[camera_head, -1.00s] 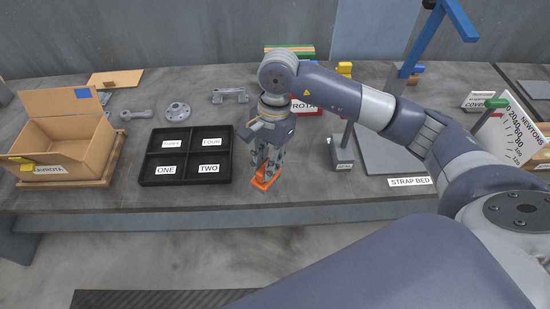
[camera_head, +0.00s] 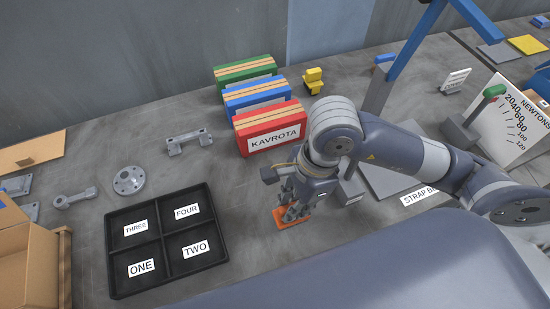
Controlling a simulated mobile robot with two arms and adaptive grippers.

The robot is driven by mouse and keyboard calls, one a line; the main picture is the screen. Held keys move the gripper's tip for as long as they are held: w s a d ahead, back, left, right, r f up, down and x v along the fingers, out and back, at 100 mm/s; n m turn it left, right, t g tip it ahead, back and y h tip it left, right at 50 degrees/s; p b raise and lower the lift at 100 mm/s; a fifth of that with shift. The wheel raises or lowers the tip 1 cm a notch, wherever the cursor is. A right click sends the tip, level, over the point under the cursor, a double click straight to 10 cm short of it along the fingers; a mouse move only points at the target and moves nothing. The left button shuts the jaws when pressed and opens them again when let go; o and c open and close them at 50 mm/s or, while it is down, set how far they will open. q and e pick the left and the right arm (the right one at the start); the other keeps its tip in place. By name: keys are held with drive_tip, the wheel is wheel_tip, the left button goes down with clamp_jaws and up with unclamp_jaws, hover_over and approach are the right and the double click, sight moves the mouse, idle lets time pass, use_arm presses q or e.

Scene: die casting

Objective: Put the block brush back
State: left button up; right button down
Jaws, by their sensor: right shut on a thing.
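My right gripper (camera_head: 293,204) points down at the table and is shut on an orange flat piece, which I take to be the block brush (camera_head: 292,219). The fingers hide part of it, so its bristles cannot be made out. It is at or just above the table top; I cannot tell whether it touches. It is right of the black four-compartment tray (camera_head: 112,262) and in front of the red KAVROTA box (camera_head: 270,128). My left gripper is not in view.
Green and blue boxes (camera_head: 258,98) stand behind the red one. Grey metal parts (camera_head: 128,181) lie behind the tray, and a cardboard box (camera_head: 28,265) is at left. A blue-armed stand (camera_head: 412,42) and a NEWTONS scale (camera_head: 528,118) are at right. Bare table lies between tray and red box.

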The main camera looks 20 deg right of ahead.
drive_tip(key=w+f+p, duration=0.1)
drive_tip(key=w+p, duration=0.1)
drive_tip(key=w, duration=0.3)
drive_tip(key=w+f+p, duration=0.1)
drive_tip(key=w, duration=0.4)
drive_tip(key=w+f+p, duration=0.2)
drive_tip(key=w, duration=0.2)
drive_tip(key=shift+w+d+f+p, duration=0.1)
drive_tip(key=shift+w+d+p, duration=0.25)
drive_tip(key=shift+w, duration=0.05)
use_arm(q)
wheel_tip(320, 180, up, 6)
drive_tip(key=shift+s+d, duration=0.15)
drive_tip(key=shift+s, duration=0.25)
use_arm(e)
drive_tip(key=shift+f, duration=0.3)
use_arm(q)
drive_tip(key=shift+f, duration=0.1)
use_arm(e)
drive_tip(key=shift+f+b, duration=0.25)
drive_tip(key=shift+b, duration=0.05)
drive_tip(key=c, duration=1.5)
unclamp_jaws()
drive_tip(key=shift+r, duration=0.1)
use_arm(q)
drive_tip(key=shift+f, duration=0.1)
